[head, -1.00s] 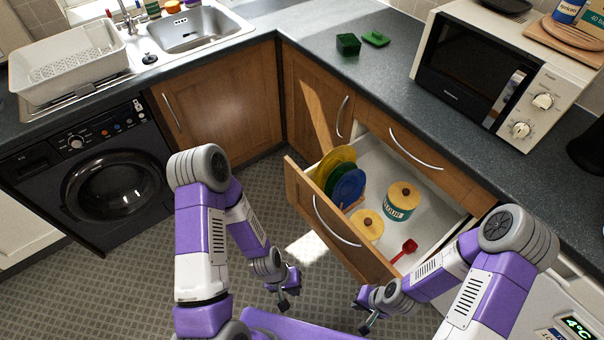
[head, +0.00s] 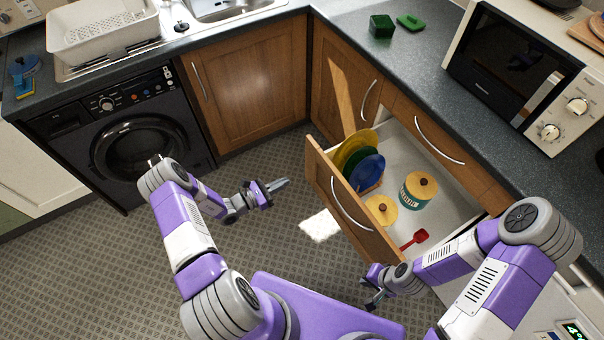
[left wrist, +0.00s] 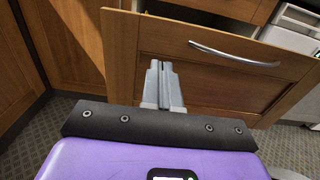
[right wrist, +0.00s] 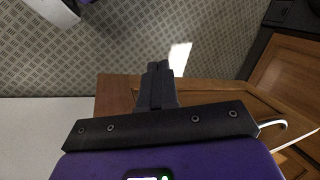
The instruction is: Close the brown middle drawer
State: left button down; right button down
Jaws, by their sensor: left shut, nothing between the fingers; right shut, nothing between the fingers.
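The brown middle drawer (head: 349,218) stands pulled out in the head view, with a curved silver handle on its wooden front. Its front also fills much of the left wrist view (left wrist: 215,85), with the handle (left wrist: 235,55) at upper right. My left gripper (head: 284,184) is shut and empty, left of the drawer front and apart from it, pointing toward it. My right gripper (head: 372,304) is shut and empty, low beside the drawer's near end. In the right wrist view its fingers (right wrist: 157,70) overlap a brown wooden edge; I cannot tell whether they touch it.
The drawer holds plates (head: 366,168) in a rack, a teal canister (head: 417,192), a yellow-lidded jar (head: 381,210) and a red scoop (head: 414,239). A closed drawer (head: 436,138) sits above it, under the counter. Tiled floor (head: 265,235) left of the drawer is clear.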

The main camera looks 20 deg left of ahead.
aim_at(323, 163)
pick_arm(q)
jog(key=b+x, duration=0.2)
jog(key=x, duration=1)
jog(key=shift+w+d, duration=0.1)
jog(key=shift+d, duration=0.2)
jog(key=shift+w+d, duration=0.3)
jog(key=shift+w, duration=0.15)
